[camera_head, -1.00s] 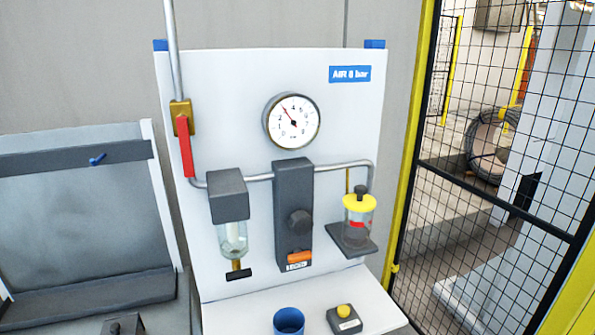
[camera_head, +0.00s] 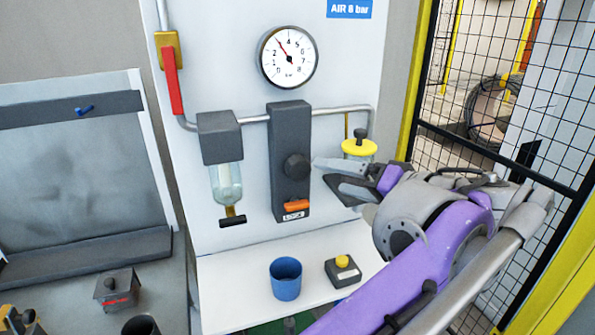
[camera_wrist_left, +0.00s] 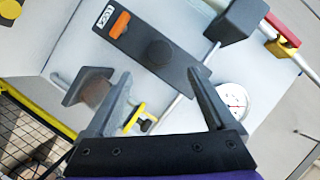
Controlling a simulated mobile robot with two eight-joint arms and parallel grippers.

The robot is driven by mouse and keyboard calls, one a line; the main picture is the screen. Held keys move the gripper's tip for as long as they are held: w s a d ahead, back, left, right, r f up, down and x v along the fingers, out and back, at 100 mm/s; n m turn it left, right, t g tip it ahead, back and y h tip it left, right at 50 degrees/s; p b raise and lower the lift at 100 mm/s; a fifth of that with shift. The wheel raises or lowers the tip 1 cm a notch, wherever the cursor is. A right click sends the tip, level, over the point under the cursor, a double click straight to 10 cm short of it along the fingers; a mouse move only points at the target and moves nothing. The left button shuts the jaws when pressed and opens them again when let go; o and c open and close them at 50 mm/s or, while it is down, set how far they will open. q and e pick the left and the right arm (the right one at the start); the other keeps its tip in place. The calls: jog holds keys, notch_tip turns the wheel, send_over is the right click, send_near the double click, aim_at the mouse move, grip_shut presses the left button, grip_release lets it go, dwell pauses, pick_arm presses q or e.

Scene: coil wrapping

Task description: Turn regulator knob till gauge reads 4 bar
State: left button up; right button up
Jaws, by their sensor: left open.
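The dark round regulator knob (camera_head: 296,167) sits on the front of the dark regulator block (camera_head: 289,125). The round white gauge (camera_head: 289,57) is above it; its needle points up and left, at about 3, between the 2 and 4 marks. My left gripper (camera_head: 325,175) is open and empty just right of the knob. In the left wrist view the knob (camera_wrist_left: 158,53) lies just beyond the gap between the fingertips (camera_wrist_left: 159,72), apparently untouched. The gauge also shows there (camera_wrist_left: 231,98), partly behind a finger. My right gripper is not in view.
A clear filter bowl (camera_head: 226,184) hangs left of the block. A yellow-capped lubricator (camera_head: 359,147) is close behind my left gripper. A red-handled valve (camera_head: 173,82) is upper left. A blue cup (camera_head: 286,278) and yellow-button box (camera_head: 343,270) stand on the shelf below.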

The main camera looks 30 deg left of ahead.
aim_at(303, 171)
pick_arm(q)
jog(key=x, duration=1)
jog(key=shift+w+a+f, duration=0.1)
jog(key=shift+a, duration=0.2)
jog(key=c, duration=1.4)
jog(key=shift+m, duration=0.3)
jog(key=shift+o, duration=0.2)
jog(key=shift+m+y+p, duration=0.4)
jog(key=shift+m+y, duration=0.2)
jog(key=shift+m, duration=0.2)
jog(key=shift+m+y+p, duration=0.3)
jog(key=shift+m+y, duration=0.6)
jog(key=shift+m, duration=0.8)
